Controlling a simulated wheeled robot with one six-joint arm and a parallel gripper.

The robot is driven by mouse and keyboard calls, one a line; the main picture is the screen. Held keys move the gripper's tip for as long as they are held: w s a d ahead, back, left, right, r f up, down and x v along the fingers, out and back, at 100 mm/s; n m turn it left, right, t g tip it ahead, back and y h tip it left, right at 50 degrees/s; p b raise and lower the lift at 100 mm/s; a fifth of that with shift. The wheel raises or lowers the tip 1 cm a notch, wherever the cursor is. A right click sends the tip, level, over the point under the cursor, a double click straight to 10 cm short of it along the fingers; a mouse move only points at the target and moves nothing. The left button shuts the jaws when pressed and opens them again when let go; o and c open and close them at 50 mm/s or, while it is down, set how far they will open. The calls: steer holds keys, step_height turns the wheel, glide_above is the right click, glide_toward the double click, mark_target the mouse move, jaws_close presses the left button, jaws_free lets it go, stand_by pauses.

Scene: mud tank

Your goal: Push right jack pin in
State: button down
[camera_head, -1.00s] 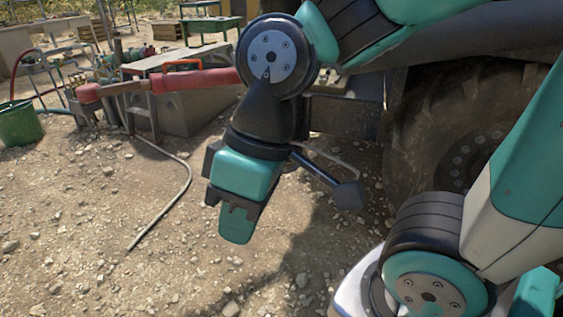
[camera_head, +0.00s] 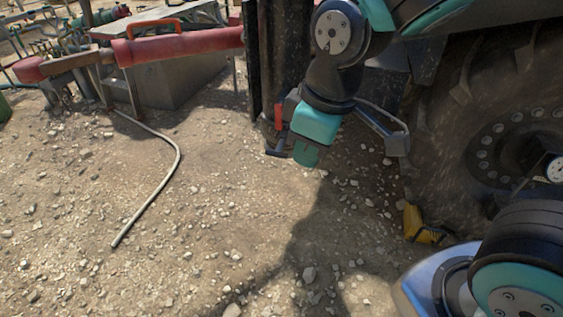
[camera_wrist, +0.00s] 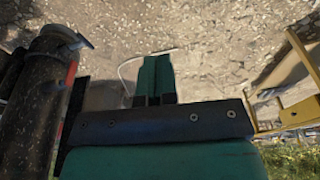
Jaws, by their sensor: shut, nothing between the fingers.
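My gripper (camera_head: 306,163) is shut and empty, pointing down above the gravel beside the dark upright jack post (camera_head: 265,60). A small red part (camera_head: 278,116) and a dark bar-shaped piece (camera_head: 275,152) show just left of my gripper; I cannot tell which is the jack pin, or how far in it sits. In the wrist view, my closed green fingers (camera_wrist: 155,65) point away over the ground. A dark speckled cylinder (camera_wrist: 35,110) stands to their left, with a red strip (camera_wrist: 71,74) on its right side. The fingers are apart from it.
A large tyre (camera_head: 510,130) stands at the right with a yellow wedge (camera_head: 420,225) at its foot. A red pipe (camera_head: 180,46) runs at the upper left past a grey box (camera_head: 180,85). A pale hose (camera_head: 160,180) lies on open gravel. Yellow rails (camera_wrist: 300,55) show at the wrist view's right.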

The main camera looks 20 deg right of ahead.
steer(key=w+f+n+t+h+b, duration=0.4)
steer(key=w+f+n+h+b, duration=0.25)
steer(key=w+f, duration=0.85)
steer(key=n+t+h+b, duration=0.4)
steer(key=n+t+b, duration=0.3)
steer(key=n, duration=0.6)
glide_toward(276, 155)
steer(key=b+x, duration=0.6)
steer(key=x, duration=0.1)
steer(key=shift+w+d+f, duration=0.1)
steer(key=shift+w+f, duration=0.05)
steer(key=shift+w, duration=0.1)
